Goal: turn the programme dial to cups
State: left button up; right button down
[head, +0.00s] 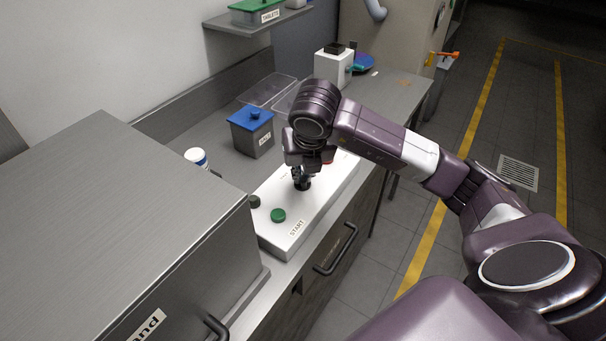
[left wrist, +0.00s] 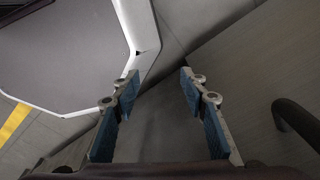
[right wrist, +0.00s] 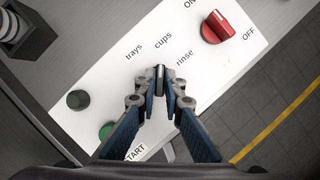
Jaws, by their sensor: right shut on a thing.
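The programme dial (right wrist: 160,72) is a dark knob on a white control panel (right wrist: 90,75), mostly hidden between the fingers of my right gripper. The labels trays (right wrist: 134,52), cups (right wrist: 163,41) and rinse (right wrist: 185,58) are printed around its far side. My right gripper (head: 302,182) reaches down to the panel and is shut on the dial; its fingertips (right wrist: 160,82) also show in the right wrist view. The visible dial end lies just below the word cups, but its exact pointer is covered. My left gripper (left wrist: 160,78) is open and empty, away from the panel.
A green START button (head: 278,215) and a dark knob (head: 254,201) sit on the panel's near end. A red switch (right wrist: 215,27) is between ON and OFF. A blue-lidded box (head: 252,132) and a white jar (head: 196,157) stand behind; a steel machine (head: 130,200) is at left.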

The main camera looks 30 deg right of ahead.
jog(key=shift+r, duration=0.1)
jog(key=c, duration=2)
grip_release()
jog(key=shift+c, duration=0.2)
jog(key=v, duration=1.2)
jog(key=shift+s, duration=0.1)
